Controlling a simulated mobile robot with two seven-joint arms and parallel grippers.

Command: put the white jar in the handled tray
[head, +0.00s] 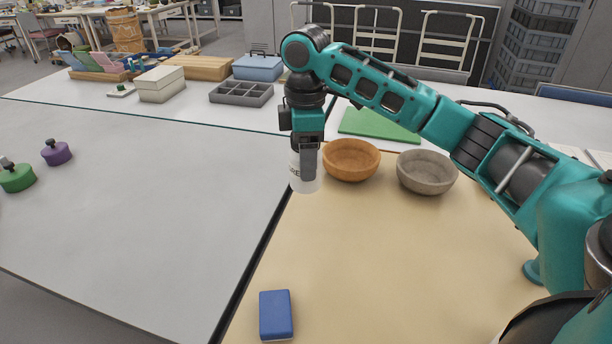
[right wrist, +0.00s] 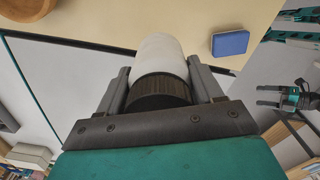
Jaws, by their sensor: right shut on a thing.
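I cannot pick out a tray with clear handles. My left gripper (right wrist: 268,96) shows only in the right wrist view, at the right, with its fingers apart and empty.
An orange-brown bowl (head: 351,161) and a grey bowl (head: 427,173) stand right of the jar. A blue block (head: 275,314) lies on the tan mat (head: 400,270). A grey compartment tray (head: 241,94) is farther back. Green (head: 17,178) and purple (head: 56,153) knobbed pieces stand left.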

